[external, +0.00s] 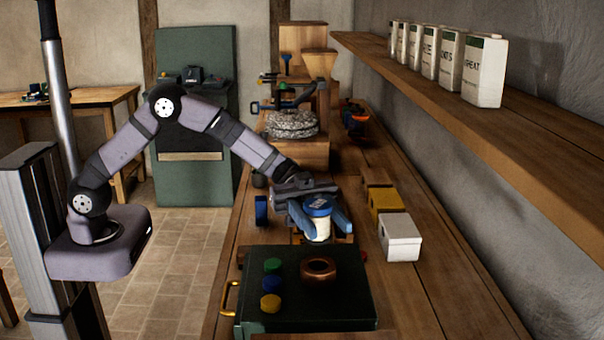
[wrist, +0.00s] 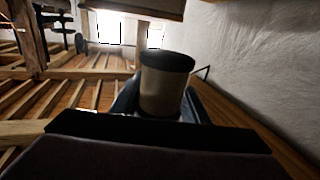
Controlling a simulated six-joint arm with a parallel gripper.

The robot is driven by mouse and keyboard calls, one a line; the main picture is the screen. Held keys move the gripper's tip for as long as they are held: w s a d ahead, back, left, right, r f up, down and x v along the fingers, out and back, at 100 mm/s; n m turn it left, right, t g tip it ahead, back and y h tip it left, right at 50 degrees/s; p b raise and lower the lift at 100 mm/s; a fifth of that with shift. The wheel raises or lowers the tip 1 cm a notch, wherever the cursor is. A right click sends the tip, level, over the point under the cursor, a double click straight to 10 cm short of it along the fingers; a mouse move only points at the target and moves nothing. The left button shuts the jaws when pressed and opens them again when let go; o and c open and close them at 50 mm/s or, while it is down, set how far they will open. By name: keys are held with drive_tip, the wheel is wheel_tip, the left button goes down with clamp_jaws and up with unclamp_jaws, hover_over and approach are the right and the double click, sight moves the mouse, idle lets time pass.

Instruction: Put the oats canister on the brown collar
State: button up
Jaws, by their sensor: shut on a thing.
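My gripper (external: 318,220) is shut on a white canister with a blue lid, taken as the oats canister (external: 318,230), and holds it above the bench, just behind the green case. Any wording on it is too small to read. The wrist view shows a canister (wrist: 165,90) between the fingers, with a dark end toward the top of the picture. The brown collar (external: 318,262) is a ring on the green case's top, in front of the gripper and apart from the canister.
The green case (external: 345,300) carries green (external: 272,266), yellow and blue knobs left of the collar. A white box (external: 400,240) and a yellow box (external: 384,203) stand to the right. A shelf (external: 480,130) with several cartons overhangs the right side. A mill stands behind.

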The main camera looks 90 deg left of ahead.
sight(321, 243)
wheel_tip(321, 243, up, 6)
drive_tip(key=m+g, duration=0.2)
drive_tip(key=g, duration=0.1)
drive_tip(key=shift+h, duration=0.4)
drive_tip(key=shift+s+d+f+p, duration=0.15)
drive_tip(key=shift+f+p, duration=0.4)
drive_tip(key=shift+f, duration=1.95)
drive_tip(key=shift+d+f+p, duration=0.2)
drive_tip(key=shift+f+p, duration=0.35)
drive_tip(key=shift+f, duration=1.95)
drive_tip(key=shift+f, duration=0.35)
